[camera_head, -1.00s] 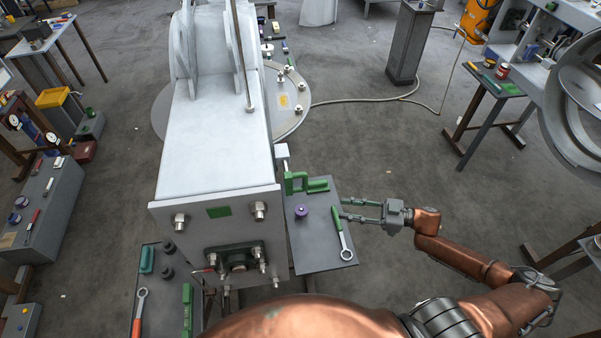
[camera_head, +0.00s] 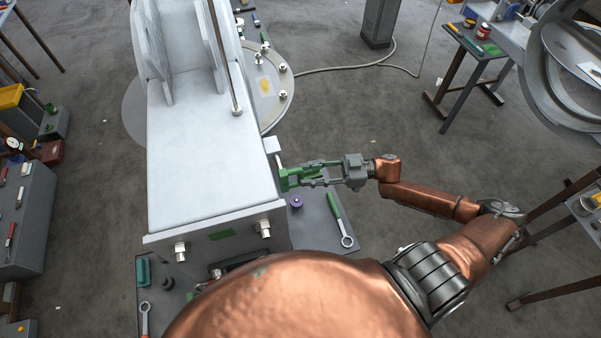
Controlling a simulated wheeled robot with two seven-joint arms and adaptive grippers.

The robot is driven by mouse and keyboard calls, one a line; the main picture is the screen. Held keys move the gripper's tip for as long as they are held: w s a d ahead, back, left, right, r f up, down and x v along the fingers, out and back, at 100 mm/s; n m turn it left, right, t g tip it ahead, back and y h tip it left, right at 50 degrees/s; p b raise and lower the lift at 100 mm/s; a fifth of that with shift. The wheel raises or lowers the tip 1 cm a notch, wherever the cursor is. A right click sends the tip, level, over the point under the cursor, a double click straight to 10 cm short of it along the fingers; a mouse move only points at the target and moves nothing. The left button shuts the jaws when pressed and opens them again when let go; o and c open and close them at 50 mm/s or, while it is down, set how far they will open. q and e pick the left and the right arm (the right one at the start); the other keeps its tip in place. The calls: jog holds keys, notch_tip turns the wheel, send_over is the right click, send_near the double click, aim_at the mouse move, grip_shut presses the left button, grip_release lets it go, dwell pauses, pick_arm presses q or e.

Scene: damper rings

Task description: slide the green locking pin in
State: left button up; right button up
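The green locking pin (camera_head: 286,180) is at the right side of the large pale grey housing (camera_head: 210,150), near its front corner. A small pale block with a rod stands just behind it. My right gripper (camera_head: 306,175) comes in from the right, with its fingers at the pin's green handle and one finger on each side of it. The fingers overlap the green part, so I cannot tell whether they press on it. The pin's inner end and any hole for it are hidden. My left gripper is not in view.
A dark side table beside the housing holds a purple knob (camera_head: 297,202) and a green-handled wrench (camera_head: 341,220), both close below my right gripper. My copper body part covers the bottom middle.

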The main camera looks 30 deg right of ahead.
jog(key=shift+x, duration=1.15)
jog(key=shift+w+a, duration=0.15)
jog(key=c, duration=0.7)
grip_shut()
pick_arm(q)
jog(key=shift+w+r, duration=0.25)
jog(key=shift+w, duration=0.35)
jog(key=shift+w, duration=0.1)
